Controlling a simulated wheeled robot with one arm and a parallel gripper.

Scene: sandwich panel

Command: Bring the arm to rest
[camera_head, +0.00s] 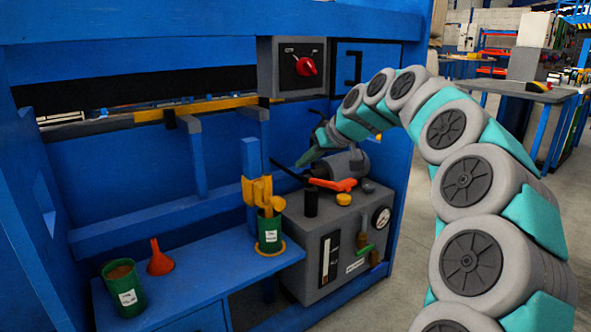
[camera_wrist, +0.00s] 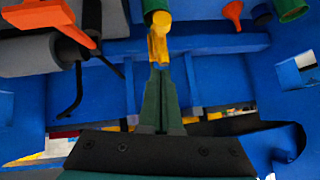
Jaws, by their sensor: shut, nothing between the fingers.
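My arm arches up from the lower right of the head view and over to the left. My gripper (camera_head: 304,160) hangs in the air near the grey box machine, in front of the blue panel. In the wrist view my gripper (camera_wrist: 160,72) shows its two dark green fingers together, with nothing between them. Yellow tools (camera_wrist: 158,40) appear just beyond the fingertips in that view; I cannot tell how far away they are.
The grey machine (camera_head: 328,240) has an orange lever (camera_head: 334,184) and a gauge (camera_head: 382,217). On the blue shelf stand a green cup (camera_head: 269,236) holding yellow tools, a red funnel (camera_head: 160,262) and a green can (camera_head: 124,290). A red-knobbed switch box (camera_head: 290,67) hangs above.

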